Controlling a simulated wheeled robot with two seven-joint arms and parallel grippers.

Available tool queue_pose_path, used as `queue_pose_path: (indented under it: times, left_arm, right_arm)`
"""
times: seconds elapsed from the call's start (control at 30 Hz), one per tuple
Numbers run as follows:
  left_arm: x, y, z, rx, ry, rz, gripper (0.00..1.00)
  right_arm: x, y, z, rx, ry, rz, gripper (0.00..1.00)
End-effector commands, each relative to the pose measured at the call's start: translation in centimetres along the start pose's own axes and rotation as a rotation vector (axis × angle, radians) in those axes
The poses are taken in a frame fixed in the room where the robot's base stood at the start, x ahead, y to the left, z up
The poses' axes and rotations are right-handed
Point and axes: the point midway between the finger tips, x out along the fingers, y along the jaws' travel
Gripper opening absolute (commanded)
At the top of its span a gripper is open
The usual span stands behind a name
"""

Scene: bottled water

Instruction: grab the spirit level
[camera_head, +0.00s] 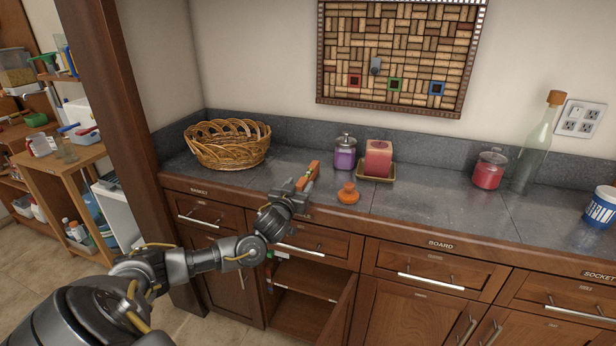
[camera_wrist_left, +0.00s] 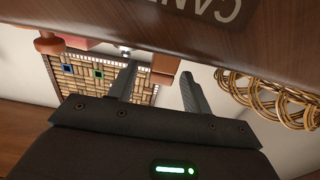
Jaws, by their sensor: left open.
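The spirit level (camera_head: 311,171) is a small orange-red bar on the grey counter, between the basket and the purple jar. In the head view my left gripper (camera_head: 299,186) is at the counter's front edge, right at the near end of the level, and hides part of it. In the left wrist view, which is upside down, my left gripper (camera_wrist_left: 158,70) has its fingers apart, with an orange-brown end, likely the level (camera_wrist_left: 166,66), showing in the gap. I cannot tell whether the fingers touch it. My right gripper is not in view.
A wicker basket (camera_head: 228,147) stands left of the level. An orange pumpkin-like item (camera_head: 348,194), a purple jar (camera_head: 345,153) and a red candle (camera_head: 378,158) stand to its right. A cabinet door (camera_head: 341,312) hangs open below.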

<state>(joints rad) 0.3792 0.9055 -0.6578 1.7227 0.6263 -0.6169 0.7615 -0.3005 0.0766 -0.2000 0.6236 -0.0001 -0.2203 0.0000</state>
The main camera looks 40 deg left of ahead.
Motion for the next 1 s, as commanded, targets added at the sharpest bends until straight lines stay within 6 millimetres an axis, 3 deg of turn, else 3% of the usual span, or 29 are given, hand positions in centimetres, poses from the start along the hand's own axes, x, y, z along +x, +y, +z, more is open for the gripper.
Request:
queue_pose_path:
  times: [0.13, 0.43, 0.8, 1.0]
  left_arm:
    - [1.7, 0.0, -0.1, -0.001, 0.000, -0.001, 0.49]
    - [2.0, 0.0, 0.0, -0.001, 0.000, 0.000, 0.48]
    - [2.0, 0.0, 0.0, -0.001, 0.000, 0.000, 0.00]
    - [2.0, 0.0, 0.0, -0.001, 0.000, 0.000, 0.00]
  right_arm:
    - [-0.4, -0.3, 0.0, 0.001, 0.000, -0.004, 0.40]
    - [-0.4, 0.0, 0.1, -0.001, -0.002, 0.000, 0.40]
    - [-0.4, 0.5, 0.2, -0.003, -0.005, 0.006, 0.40]
    - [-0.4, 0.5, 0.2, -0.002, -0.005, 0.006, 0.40]
